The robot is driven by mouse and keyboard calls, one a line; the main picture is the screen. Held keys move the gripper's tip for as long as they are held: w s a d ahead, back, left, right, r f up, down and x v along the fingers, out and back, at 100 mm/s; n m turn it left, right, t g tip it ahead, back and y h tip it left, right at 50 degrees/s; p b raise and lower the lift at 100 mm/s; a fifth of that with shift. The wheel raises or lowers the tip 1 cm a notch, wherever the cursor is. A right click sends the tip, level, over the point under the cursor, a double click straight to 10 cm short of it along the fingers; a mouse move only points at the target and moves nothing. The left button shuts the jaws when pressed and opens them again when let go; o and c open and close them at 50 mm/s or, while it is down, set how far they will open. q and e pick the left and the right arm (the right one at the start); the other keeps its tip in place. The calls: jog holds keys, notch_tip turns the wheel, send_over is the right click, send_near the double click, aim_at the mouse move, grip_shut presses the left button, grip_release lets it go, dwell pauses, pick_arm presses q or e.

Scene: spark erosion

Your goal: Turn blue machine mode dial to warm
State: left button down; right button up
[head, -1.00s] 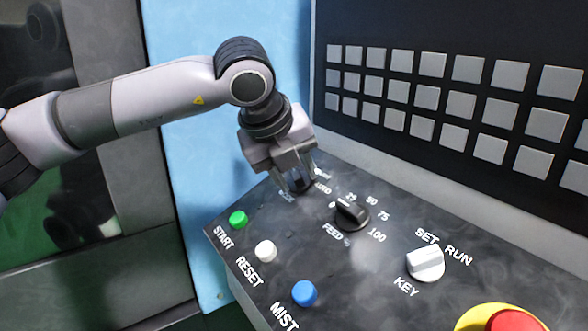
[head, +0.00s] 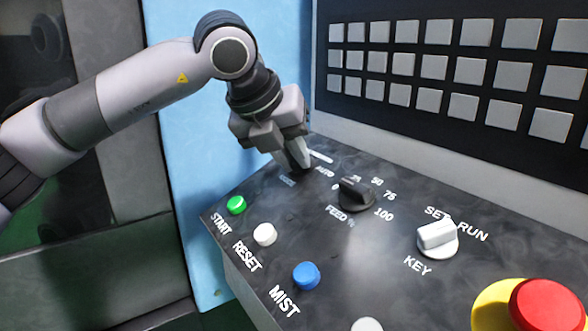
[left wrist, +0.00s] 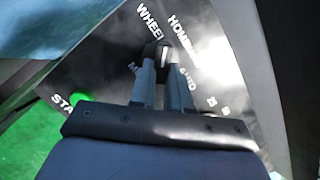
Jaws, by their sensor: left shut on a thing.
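The mode dial (left wrist: 154,50) is a small black knob with a white pointer line at the far left corner of the dark control panel (head: 330,255). My left gripper (head: 298,158) comes down on it from above and mostly hides it in the head view. In the left wrist view, the two grey fingers (left wrist: 160,72) are shut on the dial. WHEEL and HOME lettering shows around the dial; other labels are partly covered by the fingers. I cannot read a "warm" label or tell exactly which mark the pointer faces. My right gripper is not in view.
The black feed dial (head: 356,194) stands close to the right of my gripper. Green start (head: 236,205), white reset (head: 264,234) and blue mist (head: 306,275) buttons line the front. A white key switch (head: 437,237) and red emergency button (head: 547,308) are at right. A grey keypad rises behind.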

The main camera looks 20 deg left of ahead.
pick_arm(q)
jog(key=m, duration=0.1)
jog(key=m+b, duration=0.1)
jog(key=m, duration=0.1)
jog(key=shift+a+f+h, duration=0.15)
jog(key=shift+a+h, duration=0.05)
jog(key=shift+h, duration=0.1)
jog(key=shift+a+m, duration=0.1)
jog(key=shift+m, duration=0.8)
jog(key=m, duration=0.2)
jog(key=m+h, duration=0.1)
jog(key=m, duration=0.1)
jog(key=shift+w+a+m+g, duration=0.2)
jog(key=shift+m+g, duration=0.1)
jog(key=shift+m, duration=0.1)
jog(key=shift+a+r+m+h+p, duration=0.1)
jog(key=shift+r+m+h+p, duration=0.15)
jog(key=shift+m+p, duration=0.6)
jog(key=shift+w+m+g, duration=0.15)
jog(key=shift+m+g, duration=0.15)
jog(key=shift+m, duration=0.85)
jog(key=shift+m+h, duration=0.25)
jog(key=shift+m, duration=0.05)
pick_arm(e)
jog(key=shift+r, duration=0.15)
pick_arm(q)
jog(key=c, duration=1.1)
grip_release()
jog(key=shift+f, duration=0.1)
